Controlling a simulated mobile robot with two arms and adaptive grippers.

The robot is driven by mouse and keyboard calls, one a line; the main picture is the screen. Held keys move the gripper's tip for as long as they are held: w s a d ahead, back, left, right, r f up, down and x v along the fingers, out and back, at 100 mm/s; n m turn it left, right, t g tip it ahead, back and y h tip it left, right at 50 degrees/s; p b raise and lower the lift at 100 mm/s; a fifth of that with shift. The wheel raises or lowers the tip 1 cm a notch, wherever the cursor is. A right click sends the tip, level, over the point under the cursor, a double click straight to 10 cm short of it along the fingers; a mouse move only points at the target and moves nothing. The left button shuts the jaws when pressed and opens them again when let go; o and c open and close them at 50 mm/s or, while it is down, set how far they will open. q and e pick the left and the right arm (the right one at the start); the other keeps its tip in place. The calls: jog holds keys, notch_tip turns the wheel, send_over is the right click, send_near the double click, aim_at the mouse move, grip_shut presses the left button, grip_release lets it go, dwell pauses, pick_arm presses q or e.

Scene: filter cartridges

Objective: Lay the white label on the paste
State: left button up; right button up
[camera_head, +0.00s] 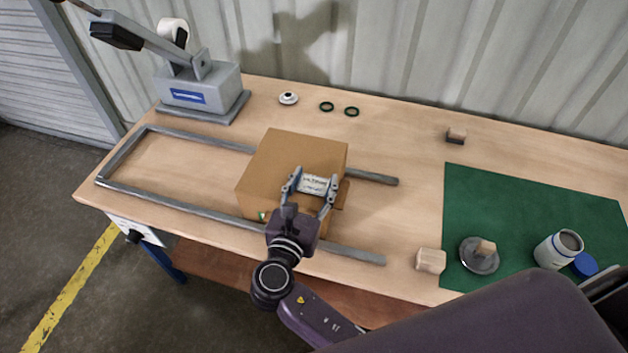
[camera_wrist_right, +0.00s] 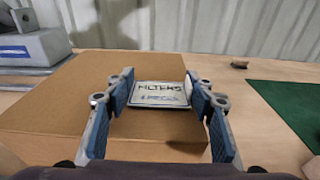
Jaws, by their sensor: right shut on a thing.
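The white label (camera_head: 314,186) reads "FILTERS" in the right wrist view (camera_wrist_right: 158,94). My right gripper (camera_head: 312,178) is shut on it, one finger at each short side; the fingers also show in the wrist view (camera_wrist_right: 158,79). The label is face up over the near right part of the brown box (camera_head: 292,149), which also shows in the wrist view (camera_wrist_right: 60,95). I cannot tell whether the label touches the box. No paste shows on the visible box top; any under the label is hidden.
The box stands between grey rails (camera_head: 190,201) on the wooden table. A grey lever device (camera_head: 200,88) stands back left.

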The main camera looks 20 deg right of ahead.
jog(key=o, duration=0.6)
jog(key=shift+s+f, duration=0.2)
jog(key=shift+f, duration=0.65)
jog(key=shift+o, duration=0.5)
jog(key=shift+w, duration=0.1)
jog(key=shift+r, duration=0.1)
jog(key=shift+s+a+r+g+p, duration=0.15)
jog(key=shift+s+a+r+p, duration=0.25)
jog(key=shift+s+p, duration=0.15)
jog(key=shift+s+a+r+g+p, duration=0.15)
jog(key=shift+s+a+r+p, duration=0.25)
jog(key=shift+s, duration=0.25)
jog(key=p+v, duration=0.2)
jog(key=v, duration=0.6)
jog(key=shift+s+a+r+p, duration=0.2)
jog(key=shift+s+p, duration=0.1)
jog(key=shift+p, duration=0.1)
